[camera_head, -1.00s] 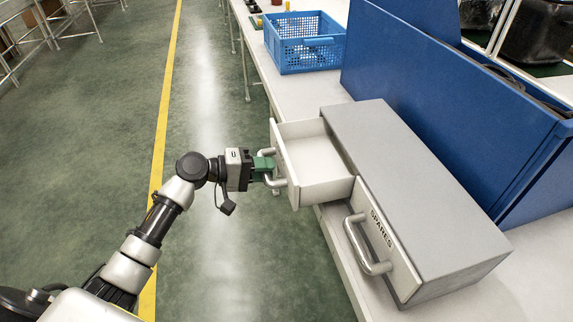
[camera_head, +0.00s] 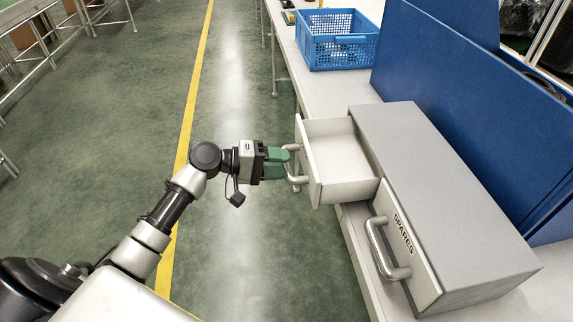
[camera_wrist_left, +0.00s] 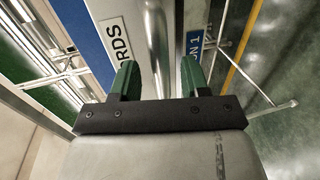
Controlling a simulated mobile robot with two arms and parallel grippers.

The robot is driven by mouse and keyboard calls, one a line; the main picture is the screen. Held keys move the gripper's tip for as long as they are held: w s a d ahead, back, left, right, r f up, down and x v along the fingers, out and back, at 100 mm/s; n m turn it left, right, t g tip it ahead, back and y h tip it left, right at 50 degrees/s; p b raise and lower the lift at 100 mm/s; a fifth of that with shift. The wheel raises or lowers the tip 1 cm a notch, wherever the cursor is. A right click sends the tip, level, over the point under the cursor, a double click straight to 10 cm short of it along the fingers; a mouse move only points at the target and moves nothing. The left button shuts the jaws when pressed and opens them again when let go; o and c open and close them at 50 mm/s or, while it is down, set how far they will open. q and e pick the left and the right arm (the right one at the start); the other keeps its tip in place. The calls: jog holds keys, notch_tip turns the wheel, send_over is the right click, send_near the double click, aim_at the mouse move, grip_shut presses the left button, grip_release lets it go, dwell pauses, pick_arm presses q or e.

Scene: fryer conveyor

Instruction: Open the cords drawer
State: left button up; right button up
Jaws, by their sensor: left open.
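The cords drawer (camera_head: 316,181) is pulled well out of the grey drawer unit (camera_head: 432,190), and the part of its inside that shows is empty. In the left wrist view its label (camera_wrist_left: 116,44) reads "RDS", the rest hidden. Its metal handle (camera_head: 294,166) shows in the left wrist view (camera_wrist_left: 151,40) between the fingers. My left gripper (camera_head: 282,162) is open at the handle, its green fingertips on either side of it; I cannot tell whether they touch it. My right gripper is not in view.
The SPARES drawer (camera_head: 411,240) beside it is shut, its handle (camera_head: 384,250) sticking out. A blue crate (camera_head: 337,52) stands farther back on the white table (camera_head: 321,92). A blue panel (camera_head: 440,75) rises behind the unit.

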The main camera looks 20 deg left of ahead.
pick_arm(q)
jog(key=b+v, duration=0.1)
jog(key=v, duration=0.7)
jog(key=shift+s+a, duration=0.2)
jog(key=shift+a, duration=0.05)
